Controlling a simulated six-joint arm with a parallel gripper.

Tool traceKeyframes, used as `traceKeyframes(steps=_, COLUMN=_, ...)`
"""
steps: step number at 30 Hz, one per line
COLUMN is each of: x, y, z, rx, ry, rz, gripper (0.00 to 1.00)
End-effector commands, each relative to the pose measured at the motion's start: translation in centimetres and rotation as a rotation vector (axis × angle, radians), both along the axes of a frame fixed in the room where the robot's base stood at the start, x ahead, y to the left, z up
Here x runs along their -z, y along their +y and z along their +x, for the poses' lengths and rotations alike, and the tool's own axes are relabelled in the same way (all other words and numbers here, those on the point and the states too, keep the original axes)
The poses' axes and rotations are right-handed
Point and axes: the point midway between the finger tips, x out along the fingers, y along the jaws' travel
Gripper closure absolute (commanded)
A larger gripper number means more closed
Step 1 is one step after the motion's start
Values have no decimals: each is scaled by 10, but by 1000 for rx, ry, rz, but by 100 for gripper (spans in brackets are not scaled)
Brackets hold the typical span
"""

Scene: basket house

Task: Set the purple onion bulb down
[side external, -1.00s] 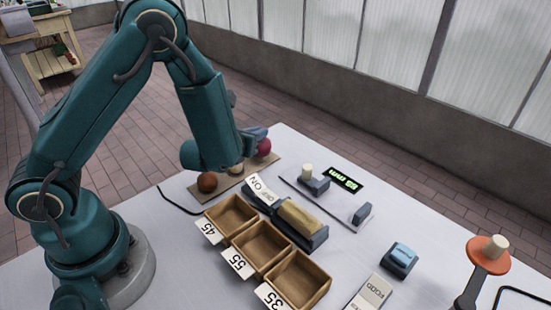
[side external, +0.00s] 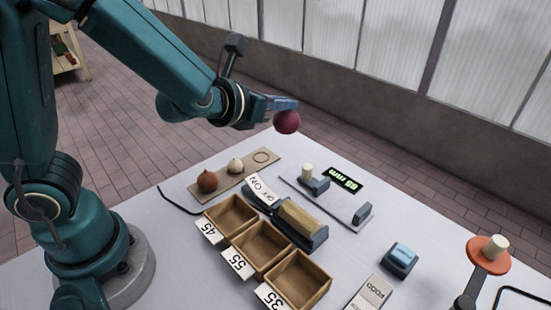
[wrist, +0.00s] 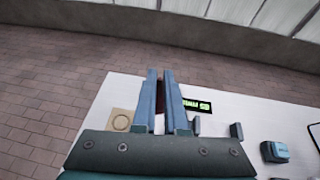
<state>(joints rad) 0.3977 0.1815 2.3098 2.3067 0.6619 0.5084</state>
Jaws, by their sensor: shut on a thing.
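The purple onion bulb (side external: 287,122) is held up in the air at the tip of my gripper (side external: 284,106), above the far edge of the table. My gripper is shut on it. In the wrist view the two blue fingers of my gripper (wrist: 160,82) reach forward, and only a dark sliver of the bulb shows between them. A brown board (side external: 226,178) on the table holds a brown bulb (side external: 207,182) and a white bulb (side external: 235,166). The ringed spot at the board's far end is empty.
A measuring slide (side external: 340,205) with a small green display (side external: 344,179) is right of the board. Three wooden bins (side external: 262,246) with number labels stand in front, beside a roller unit (side external: 298,222). A blue button block (side external: 401,258) and an orange disc stand (side external: 487,262) are further right.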

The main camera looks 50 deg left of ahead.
Motion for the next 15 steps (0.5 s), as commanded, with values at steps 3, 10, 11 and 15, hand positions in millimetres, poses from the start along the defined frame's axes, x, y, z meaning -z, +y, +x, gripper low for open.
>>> traceKeyframes(steps=3, x=-2, y=-24, z=-3, rx=96, ry=3, rz=4, gripper=100)
traceKeyframes(steps=10, x=18, y=-61, z=0, rx=128, ry=10, rz=7, gripper=100)
traceKeyframes(steps=11, x=21, y=-67, z=1, rx=128, ry=9, rz=7, gripper=100)
traceKeyframes(steps=15, x=36, y=-92, z=4, rx=126, ry=8, rz=8, gripper=100)
